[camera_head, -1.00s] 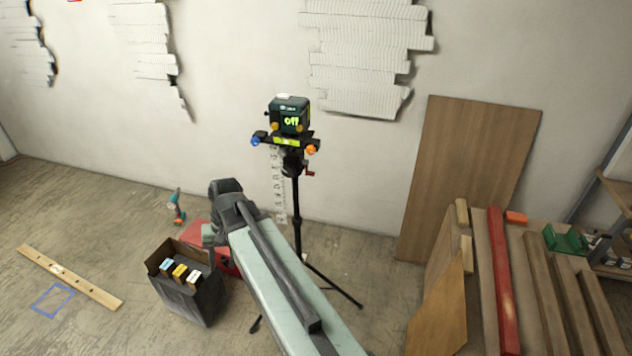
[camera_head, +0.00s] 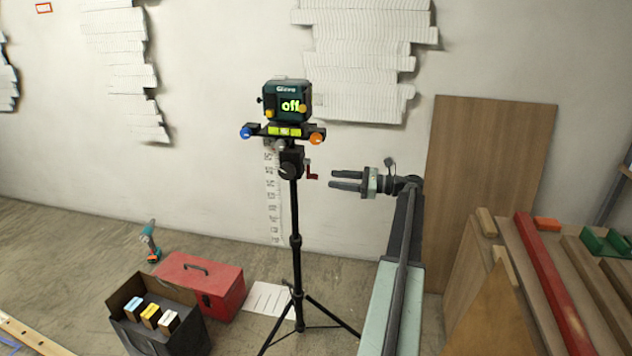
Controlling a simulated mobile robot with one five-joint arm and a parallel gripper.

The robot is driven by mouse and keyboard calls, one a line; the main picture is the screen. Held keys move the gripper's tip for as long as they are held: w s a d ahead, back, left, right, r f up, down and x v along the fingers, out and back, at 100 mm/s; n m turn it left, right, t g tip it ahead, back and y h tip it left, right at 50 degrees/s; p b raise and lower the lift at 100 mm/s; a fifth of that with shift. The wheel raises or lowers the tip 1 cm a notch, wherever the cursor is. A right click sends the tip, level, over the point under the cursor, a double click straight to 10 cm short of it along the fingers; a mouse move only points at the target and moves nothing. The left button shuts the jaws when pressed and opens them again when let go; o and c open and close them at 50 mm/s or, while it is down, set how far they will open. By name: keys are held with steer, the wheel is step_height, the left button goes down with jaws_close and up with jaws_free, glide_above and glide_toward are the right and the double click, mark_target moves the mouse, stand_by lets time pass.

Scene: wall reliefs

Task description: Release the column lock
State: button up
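A black tripod (camera_head: 294,222) stands before the wall. It carries a dark green device (camera_head: 287,100) whose screen reads "off". Below the device, a bar holds a blue knob (camera_head: 246,132) at left and an orange knob (camera_head: 317,138) at right. A red crank handle (camera_head: 311,174) sticks out right of the black column head (camera_head: 290,163). I cannot tell which part is the column lock. My gripper (camera_head: 332,180) is open and empty, its two fingers pointing left. In the picture, its tips are just right of the red crank, with a small gap.
A red toolbox (camera_head: 203,283), a black box (camera_head: 180,335) with small cartons and a drill (camera_head: 149,242) are on the floor at left. A wooden board (camera_head: 497,170) leans on the wall at right, behind stacked planks. Tripod legs spread below.

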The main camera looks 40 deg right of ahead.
mark_target(317, 177)
steer(key=x, duration=0.7)
steer(key=shift+w, duration=0.25)
jaws_close()
